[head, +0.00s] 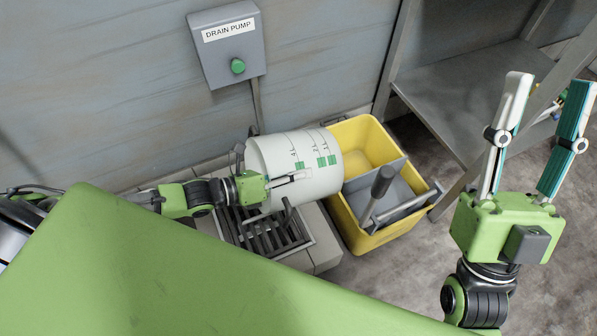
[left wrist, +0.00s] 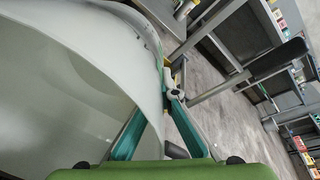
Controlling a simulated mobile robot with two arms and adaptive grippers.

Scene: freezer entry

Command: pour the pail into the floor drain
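The white pail (head: 278,151), with green level marks, lies tipped on its side in the head view. Its mouth end is to the left, and its opening is hidden there. My left gripper (head: 298,178) is at that end, with one finger along the outer wall. In the left wrist view, the pail's pale wall (left wrist: 100,45) runs down between the teal fingers (left wrist: 157,112), which are closed on it. I cannot tell whether liquid is inside. The floor drain (head: 262,238), a dark slotted grate, lies below and left of the pail. My right gripper (head: 549,84) is open and empty.
A yellow mop bucket (head: 372,243) with a grey wringer and handle stands close right of the pail. A grey drain pump box (head: 226,50) with a green button hangs on the wall. A metal shelf (head: 470,95) stands at the right.

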